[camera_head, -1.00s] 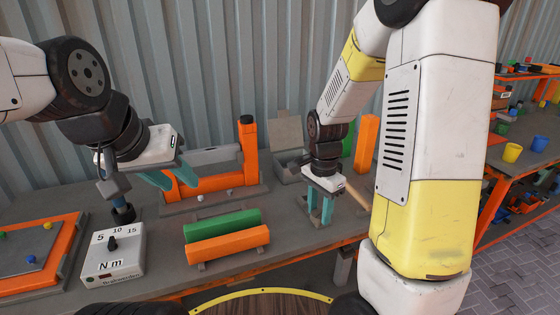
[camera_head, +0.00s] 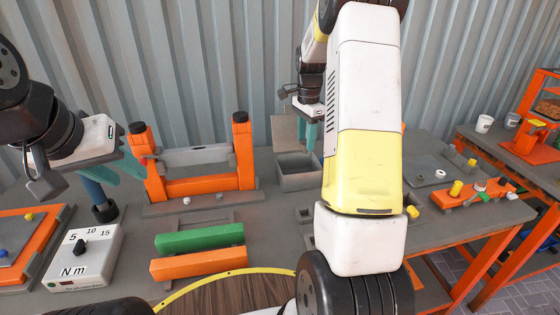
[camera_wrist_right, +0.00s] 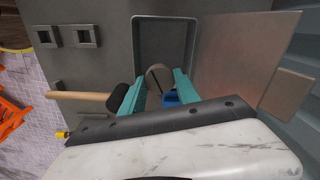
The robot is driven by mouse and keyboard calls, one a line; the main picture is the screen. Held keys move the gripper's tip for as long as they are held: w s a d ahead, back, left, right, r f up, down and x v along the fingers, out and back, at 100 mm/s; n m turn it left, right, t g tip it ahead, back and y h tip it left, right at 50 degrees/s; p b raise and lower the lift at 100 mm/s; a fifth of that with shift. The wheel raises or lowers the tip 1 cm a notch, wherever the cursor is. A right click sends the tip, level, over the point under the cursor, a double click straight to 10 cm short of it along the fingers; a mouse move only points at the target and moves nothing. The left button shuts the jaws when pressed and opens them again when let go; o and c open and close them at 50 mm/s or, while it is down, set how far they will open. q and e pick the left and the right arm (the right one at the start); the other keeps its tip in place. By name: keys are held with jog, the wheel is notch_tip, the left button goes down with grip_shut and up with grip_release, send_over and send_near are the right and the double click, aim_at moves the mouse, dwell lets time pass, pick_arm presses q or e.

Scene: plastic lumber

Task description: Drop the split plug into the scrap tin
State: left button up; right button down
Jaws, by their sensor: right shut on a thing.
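The scrap tin (camera_head: 298,180) is a grey open box with its lid raised, at the back of the bench. It also shows in the right wrist view (camera_wrist_right: 140,45). My right gripper (camera_head: 307,140) is above the tin, pointing down. In the right wrist view its teal fingers are shut on a round grey-brown piece with a line across it, seemingly the split plug (camera_wrist_right: 158,76), over the tin's near end. A small blue thing (camera_wrist_right: 170,98) shows just below it, partly hidden. My left gripper (camera_head: 128,170) has its fingers apart, with nothing seen between them, at left.
A mallet (camera_wrist_right: 80,96) lies beside the tin. An orange frame with a grey bar (camera_head: 196,157) stands left of it. Green (camera_head: 199,238) and orange (camera_head: 198,262) beams lie in front. A torque tester (camera_head: 82,262) sits at left. My right arm hides part of the bench.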

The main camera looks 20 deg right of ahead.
aim_at(305, 152)
jog(key=shift+f, duration=2.85)
jog(key=c, duration=0.8)
grip_release()
